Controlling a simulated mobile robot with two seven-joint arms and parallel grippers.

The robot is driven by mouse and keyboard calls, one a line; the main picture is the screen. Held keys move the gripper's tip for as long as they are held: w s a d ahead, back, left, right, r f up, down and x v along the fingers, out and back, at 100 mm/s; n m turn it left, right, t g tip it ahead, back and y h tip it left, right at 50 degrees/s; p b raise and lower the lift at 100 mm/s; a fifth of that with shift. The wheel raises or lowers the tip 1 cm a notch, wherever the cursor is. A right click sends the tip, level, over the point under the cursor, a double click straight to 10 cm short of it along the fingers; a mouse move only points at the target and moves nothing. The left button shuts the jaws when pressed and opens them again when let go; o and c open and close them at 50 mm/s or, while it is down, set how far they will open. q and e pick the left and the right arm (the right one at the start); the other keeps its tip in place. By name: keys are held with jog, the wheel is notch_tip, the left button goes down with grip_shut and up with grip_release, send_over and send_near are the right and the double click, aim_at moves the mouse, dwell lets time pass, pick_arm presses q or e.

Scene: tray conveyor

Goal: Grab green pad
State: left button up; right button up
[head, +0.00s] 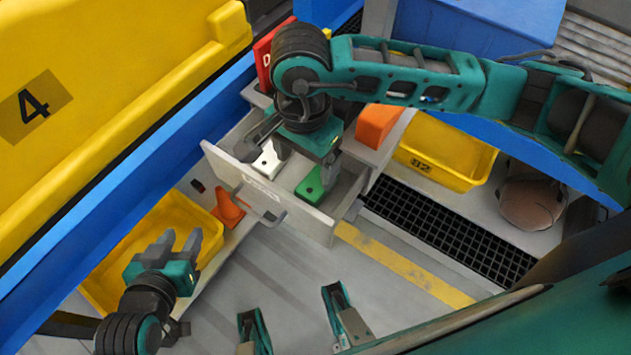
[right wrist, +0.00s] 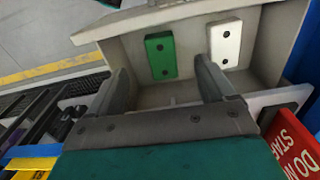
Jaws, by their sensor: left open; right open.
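The green pad (head: 310,186) lies in an open grey drawer (head: 318,226), and a white pad (head: 266,164) lies beside it on the left. In the right wrist view the green pad (right wrist: 160,50) shows two dark dots, and the white pad (right wrist: 226,44) is to its right. My right gripper (head: 304,165) hangs over the drawer, open and empty. In the right wrist view its fingers (right wrist: 168,80) are spread, with the green pad beyond them, nearer the left finger. My left gripper (head: 181,241) is open and empty over a yellow bin, away from the drawer.
The drawer walls stand close around my right gripper. A red sign (right wrist: 292,145) and an orange block (head: 376,125) are near the drawer. A yellow bin (head: 445,152) is at right.

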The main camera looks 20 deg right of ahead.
send_over(311, 188)
jog(key=f, duration=0.2)
jog(key=a+f, duration=0.1)
jog(key=f, duration=0.1)
jog(key=shift+s+f, duration=0.1)
jog(key=shift+s, duration=0.25)
jog(key=f, duration=0.1)
jog(key=f+b, duration=0.1)
jog(key=f, duration=0.1)
jog(key=d+f, duration=0.1)
jog(key=f, duration=0.1)
jog(key=shift+w+f, duration=0.1)
jog(key=shift+w, duration=0.2)
jog(key=c, duration=1.2)
jog(key=shift+o, duration=0.2)
